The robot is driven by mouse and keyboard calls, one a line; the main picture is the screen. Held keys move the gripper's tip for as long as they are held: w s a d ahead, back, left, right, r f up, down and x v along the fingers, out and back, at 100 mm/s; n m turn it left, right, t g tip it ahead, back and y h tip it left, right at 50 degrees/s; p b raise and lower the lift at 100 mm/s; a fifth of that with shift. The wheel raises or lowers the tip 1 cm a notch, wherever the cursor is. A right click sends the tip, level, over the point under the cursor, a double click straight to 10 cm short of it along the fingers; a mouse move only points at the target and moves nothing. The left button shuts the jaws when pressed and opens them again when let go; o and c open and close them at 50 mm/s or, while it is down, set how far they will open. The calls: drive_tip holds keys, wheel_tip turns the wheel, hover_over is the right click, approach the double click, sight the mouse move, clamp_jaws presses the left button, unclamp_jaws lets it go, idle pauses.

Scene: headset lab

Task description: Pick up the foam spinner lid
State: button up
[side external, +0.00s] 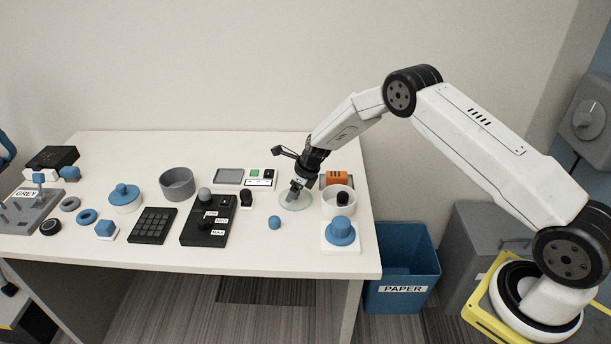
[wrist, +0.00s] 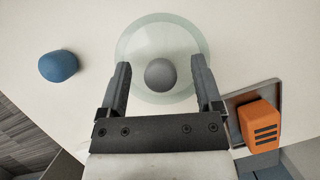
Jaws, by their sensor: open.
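A translucent, pale green round disc with a grey ball-shaped knob, which looks like the foam spinner lid (side external: 294,202), lies flat on the table toward its right end. My gripper (side external: 295,190) points down over it and hides its knob in the side view. In the wrist view the lid (wrist: 160,24) fills the upper middle, with its grey knob (wrist: 160,75) between the two open fingers. My gripper (wrist: 160,68) is open, with a gap on each side of the knob. I cannot tell its exact height above the lid.
A blue knob (side external: 274,222) stands front left of the lid. A white bowl (side external: 338,211) with a black knob, a blue dial on a white base (side external: 341,233) and an orange block (side external: 336,179) are close on the right. A black control panel (side external: 207,236) stands left.

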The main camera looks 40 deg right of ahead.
clamp_jaws()
drive_tip(key=shift+r, duration=0.1)
drive_tip(key=shift+r, duration=0.75)
drive_tip(key=s+r, duration=1.1)
drive_tip(key=s, duration=0.3)
drive_tip(key=shift+a+r, duration=0.15)
drive_tip(key=shift+a, duration=0.3)
